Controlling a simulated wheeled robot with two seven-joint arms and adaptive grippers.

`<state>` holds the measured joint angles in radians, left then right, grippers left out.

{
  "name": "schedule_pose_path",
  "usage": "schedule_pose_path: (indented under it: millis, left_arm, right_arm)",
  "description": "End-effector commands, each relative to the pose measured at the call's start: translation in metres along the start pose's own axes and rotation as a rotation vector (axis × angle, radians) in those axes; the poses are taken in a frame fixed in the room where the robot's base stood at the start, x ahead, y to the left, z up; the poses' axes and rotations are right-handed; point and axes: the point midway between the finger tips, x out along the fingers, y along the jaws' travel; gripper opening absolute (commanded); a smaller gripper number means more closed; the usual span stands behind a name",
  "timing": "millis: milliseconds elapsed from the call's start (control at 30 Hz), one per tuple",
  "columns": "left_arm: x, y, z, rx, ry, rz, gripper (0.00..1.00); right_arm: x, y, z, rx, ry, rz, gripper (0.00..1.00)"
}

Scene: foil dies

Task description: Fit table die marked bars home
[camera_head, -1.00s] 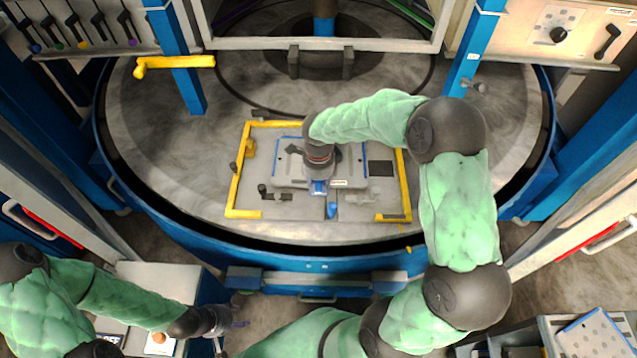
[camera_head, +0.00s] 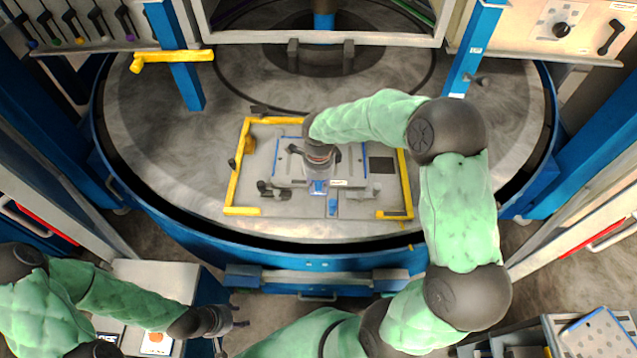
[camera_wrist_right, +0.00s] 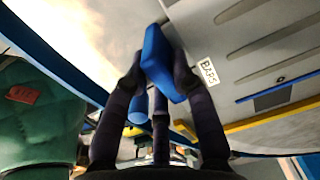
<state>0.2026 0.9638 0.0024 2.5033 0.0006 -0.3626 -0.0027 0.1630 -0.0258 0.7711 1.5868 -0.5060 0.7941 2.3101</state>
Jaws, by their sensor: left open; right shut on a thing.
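The table die (camera_head: 350,172) is a grey plate with a white label and blue edge strips. It lies inside the yellow-cornered frame on the turntable; I cannot tell whether it is fully seated. In the right wrist view the die's grey face (camera_wrist_right: 240,45) carries the label BARS. My right gripper (camera_head: 319,182) is shut on the die's blue handle (camera_wrist_right: 160,62) at its near edge. The arm and gripper hide the die's middle. My left gripper (camera_head: 241,316) is open and empty, low on the left, well away from the die.
The yellow frame (camera_head: 236,185) surrounds the die on the round turntable (camera_head: 170,150). A small blue piece (camera_head: 332,207) stands at its near side. A dark lever (camera_head: 265,187) sits left of it. Blue posts (camera_head: 181,60) rise at the back. Bare turntable lies left of the frame.

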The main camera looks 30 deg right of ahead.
Motion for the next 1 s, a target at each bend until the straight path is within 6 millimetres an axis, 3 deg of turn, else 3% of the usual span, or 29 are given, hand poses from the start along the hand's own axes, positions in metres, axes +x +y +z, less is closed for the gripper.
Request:
schedule_pose_path:
  millis: [200,233,300,333,733,1000]
  left_arm:
    - [0.004,-0.002,0.0,0.0,0.0,0.0,0.49]
    - [0.004,-0.001,0.0,0.0,0.0,0.0,0.49]
    - [0.004,-0.001,0.0,0.0,0.0,0.0,0.49]
    - [0.004,-0.001,0.0,0.0,0.0,0.0,0.49]
    - [0.004,-0.001,0.0,0.0,0.0,0.0,0.49]
    - [0.004,-0.001,0.0,0.0,0.0,0.0,0.49]
  right_arm:
    - [0.002,-0.002,0.0,0.001,-0.003,-0.007,0.0]
    - [0.002,-0.002,0.0,0.001,-0.003,-0.007,0.31]
    - [0.002,-0.002,0.0,0.001,-0.003,-0.007,0.51]
    - [0.002,-0.002,0.0,0.001,-0.002,-0.006,0.53]
    - [0.0,0.001,0.0,0.0,0.001,0.001,0.53]
    - [-0.045,-0.001,0.0,0.0,-0.002,-0.005,0.53]
